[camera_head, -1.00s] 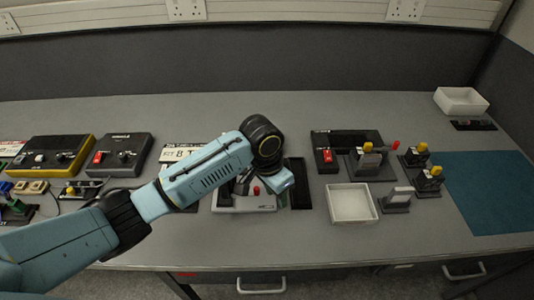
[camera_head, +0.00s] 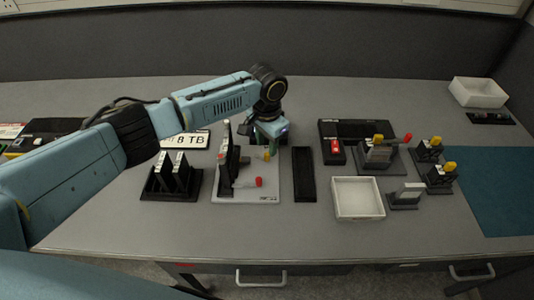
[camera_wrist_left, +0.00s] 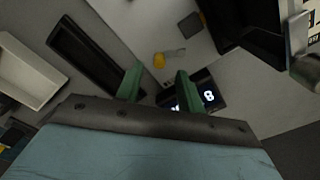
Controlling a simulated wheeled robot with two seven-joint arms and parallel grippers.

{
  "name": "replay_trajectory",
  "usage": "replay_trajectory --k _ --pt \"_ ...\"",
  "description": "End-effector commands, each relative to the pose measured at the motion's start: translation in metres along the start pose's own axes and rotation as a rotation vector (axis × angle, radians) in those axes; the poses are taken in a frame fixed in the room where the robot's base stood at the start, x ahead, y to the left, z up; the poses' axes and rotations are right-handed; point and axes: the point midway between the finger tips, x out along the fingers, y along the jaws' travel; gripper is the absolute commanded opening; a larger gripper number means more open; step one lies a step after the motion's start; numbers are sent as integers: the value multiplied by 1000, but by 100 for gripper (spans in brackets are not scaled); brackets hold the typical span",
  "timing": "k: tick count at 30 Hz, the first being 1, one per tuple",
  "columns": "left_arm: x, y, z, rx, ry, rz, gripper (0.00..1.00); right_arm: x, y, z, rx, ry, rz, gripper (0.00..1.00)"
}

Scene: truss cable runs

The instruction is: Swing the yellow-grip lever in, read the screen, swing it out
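The lever fixture has a pale baseplate (camera_head: 228,192) with an upright black post (camera_head: 228,155). A red-grip lever (camera_head: 247,182) points right at its front. The yellow-grip lever (camera_head: 264,156) lies behind it, partly under my left gripper (camera_head: 268,140). In the left wrist view, my left gripper (camera_wrist_left: 158,73) has its green fingers apart and nothing between them. The yellow grip (camera_wrist_left: 159,61) shows just beyond the fingertips; I cannot tell if they touch. A dark screen (camera_wrist_left: 200,97) with a white 8 is partly hidden by one finger. My right gripper is out of view.
A black holder (camera_head: 172,184) with upright plates stands left of the fixture, and a flat black tray (camera_head: 304,175) right of it. A white open box (camera_head: 357,198) and a second lever device (camera_head: 380,155) are further right.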

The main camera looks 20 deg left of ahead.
Motion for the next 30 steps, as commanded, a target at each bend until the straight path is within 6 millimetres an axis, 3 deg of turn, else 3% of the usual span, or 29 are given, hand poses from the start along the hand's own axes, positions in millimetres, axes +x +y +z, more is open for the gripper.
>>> replay_trajectory --k 3,7,19,28,30 --pt "22 1 0 0 -2 1 38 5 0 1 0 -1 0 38" --pt "36 1 0 0 -1 2 38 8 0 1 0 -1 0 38" --pt "43 1 0 1 1 1 38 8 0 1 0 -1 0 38" --pt "43 1 0 1 1 1 0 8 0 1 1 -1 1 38" --pt "43 1 0 1 1 1 0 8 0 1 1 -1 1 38"
